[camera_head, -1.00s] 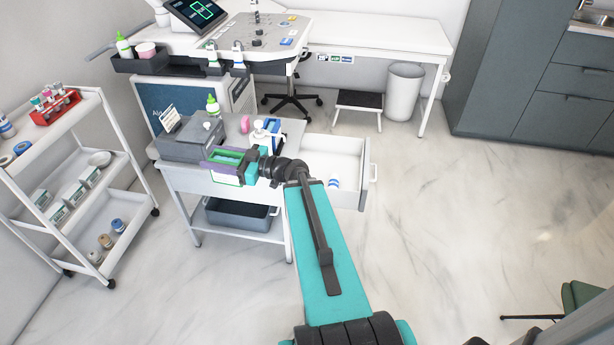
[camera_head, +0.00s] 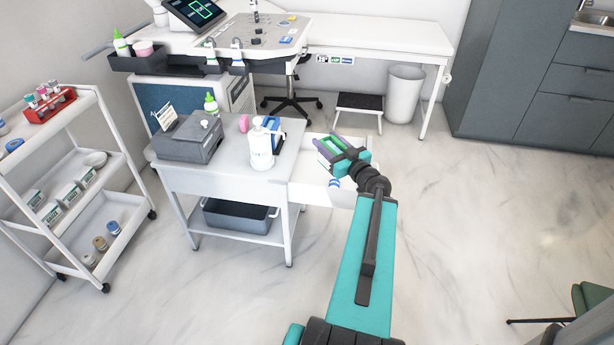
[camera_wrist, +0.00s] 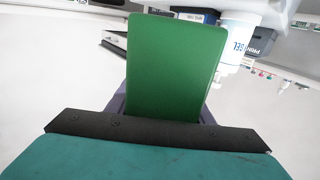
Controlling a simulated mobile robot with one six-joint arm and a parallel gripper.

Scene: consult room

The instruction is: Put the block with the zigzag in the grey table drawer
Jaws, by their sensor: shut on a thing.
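My gripper (camera_head: 330,150) is shut on a green block (camera_wrist: 174,65), which fills the middle of the wrist view. In the head view the block shows a light face with green edges between purple fingers. No zigzag can be made out on the faces in view. The gripper holds the block above the open drawer (camera_head: 312,192) at the right side of the grey table (camera_head: 225,180). The arm and gripper hide part of the drawer. A small blue and white item (camera_head: 335,183) lies in the drawer.
A white pump bottle (camera_head: 261,150) and a blue box stand on the table near the drawer. A dark grey box (camera_head: 188,138), a green-capped bottle (camera_head: 211,104) and a pink item (camera_head: 243,123) are further left. A white trolley (camera_head: 75,190) stands at left.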

